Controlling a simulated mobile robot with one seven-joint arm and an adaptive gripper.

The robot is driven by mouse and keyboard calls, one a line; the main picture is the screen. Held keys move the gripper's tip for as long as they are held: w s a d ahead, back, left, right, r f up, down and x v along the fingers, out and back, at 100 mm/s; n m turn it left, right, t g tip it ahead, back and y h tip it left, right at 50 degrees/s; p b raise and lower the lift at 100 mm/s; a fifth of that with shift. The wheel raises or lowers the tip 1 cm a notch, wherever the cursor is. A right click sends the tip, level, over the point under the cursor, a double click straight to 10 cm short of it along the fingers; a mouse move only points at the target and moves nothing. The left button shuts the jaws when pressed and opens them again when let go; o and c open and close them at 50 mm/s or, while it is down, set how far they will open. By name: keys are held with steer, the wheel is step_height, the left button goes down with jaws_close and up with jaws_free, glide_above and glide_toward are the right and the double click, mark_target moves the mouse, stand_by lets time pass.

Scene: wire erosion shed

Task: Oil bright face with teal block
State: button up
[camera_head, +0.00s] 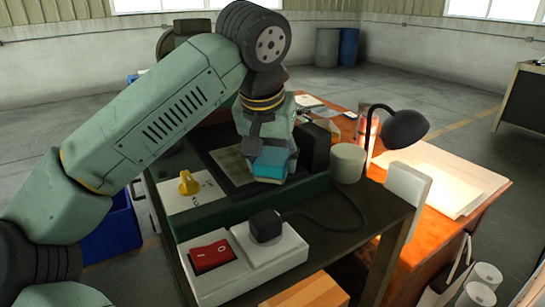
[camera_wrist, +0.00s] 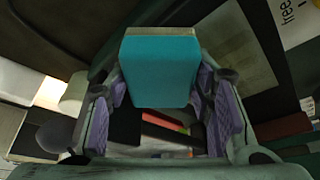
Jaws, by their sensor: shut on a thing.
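My gripper (camera_head: 268,142) is shut on a teal block (camera_head: 270,164). In the wrist view the block (camera_wrist: 160,68) sits between the purple finger pads of my gripper (camera_wrist: 160,90), its flat teal side toward the camera. A pale grey-green plate (camera_head: 233,163) with a dark surround lies on the bench-top machine, just left of the block. It looks like the bright face, and it also shows in the wrist view (camera_wrist: 238,45). The block is low over the machine's right part. I cannot tell whether it touches the surface under it.
A yellow knob (camera_head: 188,183) is left of the plate. A red switch (camera_head: 211,256) and a black plug (camera_head: 265,226) with a cable are in front. A black desk lamp (camera_head: 405,128) and a white cylinder (camera_head: 348,162) stand to the right. A wooden desk (camera_head: 400,255) is beyond.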

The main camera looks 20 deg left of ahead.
mark_target(265, 150)
steer(key=shift+w+a, duration=0.1)
steer(key=shift+w+a+r+p, duration=0.2)
steer(key=shift+w+a+p, duration=0.6)
steer(key=shift+a, duration=0.25)
steer(key=shift+w+a+f+p, duration=0.1)
steer(key=shift+w+a+p, duration=0.45)
steer(key=shift+w+a, duration=0.4)
steer(key=shift+w+a+f+p, duration=0.1)
steer(key=shift+w+a+p, duration=0.55)
steer(key=shift+a, duration=0.5)
steer(key=shift+w+a+f+p, duration=0.1)
steer(key=shift+w+a+p, duration=0.35)
steer(key=shift+w+a, duration=0.5)
steer(key=shift+w+a+r+p, duration=0.1)
steer(key=shift+w+a+p, duration=0.15)
steer(key=shift+a+p, duration=0.15)
steer(key=shift+w+a+r+p, duration=0.1)
steer(key=shift+w+a+p, duration=0.2)
steer(key=shift+a, duration=0.2)
steer(key=shift+w+a+f, duration=0.15)
steer(key=shift+w+a, duration=0.25)
steer(key=shift+a, duration=0.35)
